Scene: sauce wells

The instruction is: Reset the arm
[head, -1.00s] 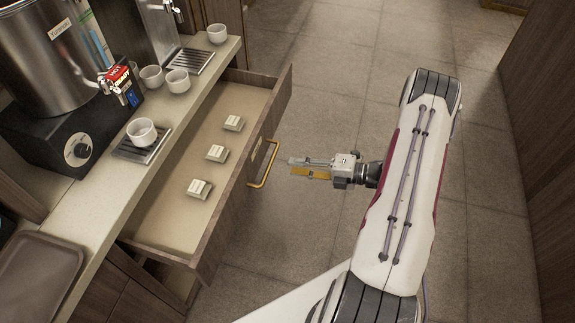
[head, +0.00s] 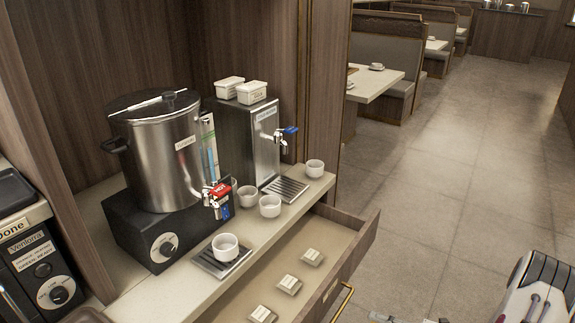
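My arm (head: 535,290) shows only in part, at the lower right corner of the head view. A small piece of my gripper (head: 383,318) shows at the bottom edge, to the right of the open drawer's handle. The rest of it is cut off by the frame, so I cannot tell whether it is open or shut, and no held object shows.
An open drawer (head: 362,243) holds three small pale blocks (head: 289,284) and juts out beneath the counter (head: 170,290). The counter bears a steel urn (head: 165,150), a second dispenser (head: 245,140) and several white cups (head: 225,247). Open floor (head: 440,200) lies to the right.

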